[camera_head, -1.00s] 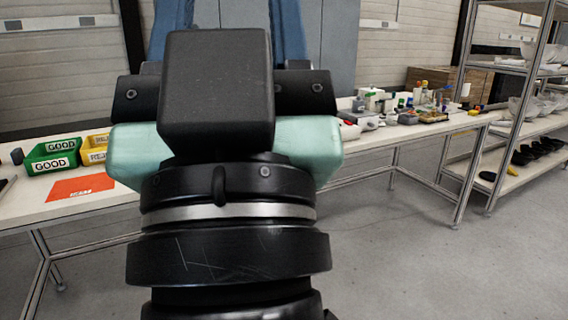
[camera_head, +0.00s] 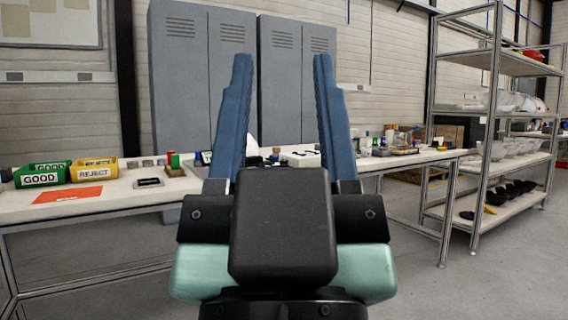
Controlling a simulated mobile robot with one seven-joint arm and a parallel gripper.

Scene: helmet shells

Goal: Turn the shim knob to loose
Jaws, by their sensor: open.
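My gripper (camera_head: 282,62) points upward in the head view, with its two blue fingers wide apart and nothing between them. It stands in front of the workbench and hides part of the bench's middle. I cannot make out a shim knob; small items on the bench behind and beside the fingers are too small to tell apart. A white block-like item (camera_head: 300,158) with dark parts shows between the fingers, on the bench behind them.
The long white workbench (camera_head: 120,196) carries a green GOOD bin (camera_head: 42,178), a yellow REJECT bin (camera_head: 95,173), an orange sheet (camera_head: 68,194) and several small items (camera_head: 400,145). A metal shelf rack (camera_head: 482,130) stands at right. Grey lockers (camera_head: 182,85) stand behind. The floor at right is clear.

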